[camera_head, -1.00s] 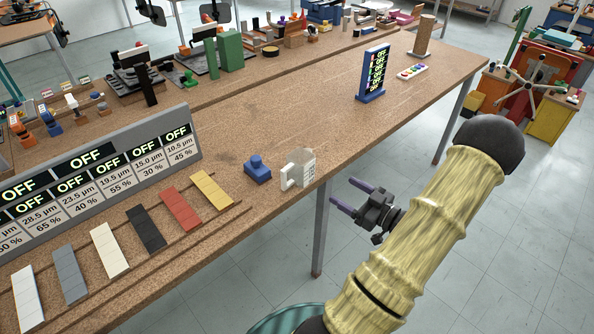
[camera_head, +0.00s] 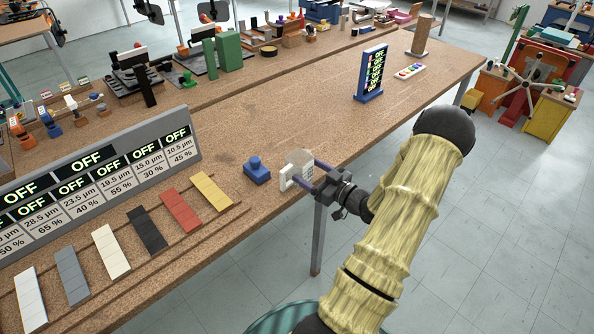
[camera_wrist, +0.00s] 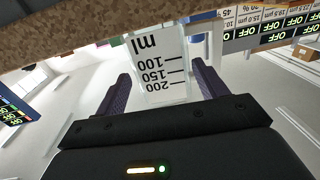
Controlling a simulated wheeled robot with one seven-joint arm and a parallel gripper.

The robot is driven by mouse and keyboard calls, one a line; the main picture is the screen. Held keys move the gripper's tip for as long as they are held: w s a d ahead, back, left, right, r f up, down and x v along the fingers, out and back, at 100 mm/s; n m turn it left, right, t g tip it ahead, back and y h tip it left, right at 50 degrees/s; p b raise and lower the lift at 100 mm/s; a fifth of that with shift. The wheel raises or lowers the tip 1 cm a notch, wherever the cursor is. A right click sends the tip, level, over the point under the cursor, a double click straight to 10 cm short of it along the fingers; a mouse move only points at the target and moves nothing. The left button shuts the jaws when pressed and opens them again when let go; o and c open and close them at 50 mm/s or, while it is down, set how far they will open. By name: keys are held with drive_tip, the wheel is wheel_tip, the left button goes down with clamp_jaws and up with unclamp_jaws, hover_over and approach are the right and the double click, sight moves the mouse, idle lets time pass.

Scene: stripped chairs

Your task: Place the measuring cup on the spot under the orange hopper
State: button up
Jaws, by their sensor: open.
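The clear measuring cup (camera_head: 300,163) stands upright near the right edge of the wooden table, its handle on the left. In the wrist view the cup (camera_wrist: 160,70) appears upside down, with its ml scale facing me. My gripper (camera_head: 308,176) is open at the cup's right side. In the wrist view my two purple fingers (camera_wrist: 163,82) lie on either side of the cup with gaps; they are not closed on it. A small orange part (camera_head: 17,126) stands at the far left back; I cannot tell whether it is the orange hopper.
A small blue block with a knob (camera_head: 257,170) sits just left of the cup. A grey display panel (camera_head: 95,165) and several coloured strips lie to the left. A blue OFF display (camera_head: 372,75) stands farther back right. The table between is clear.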

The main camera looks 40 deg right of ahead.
drive_tip(key=shift+w, duration=0.1)
drive_tip(key=w, duration=0.3)
drive_tip(key=w+a+p, duration=0.1)
drive_tip(key=shift+w+a+f, duration=0.1)
drive_tip(key=shift+w+f, duration=0.3)
drive_tip(key=c, duration=0.8)
drive_tip(key=shift+c, duration=0.2)
drive_tip(key=shift+r, duration=0.55)
wheel_tip(320, 180, up, 9)
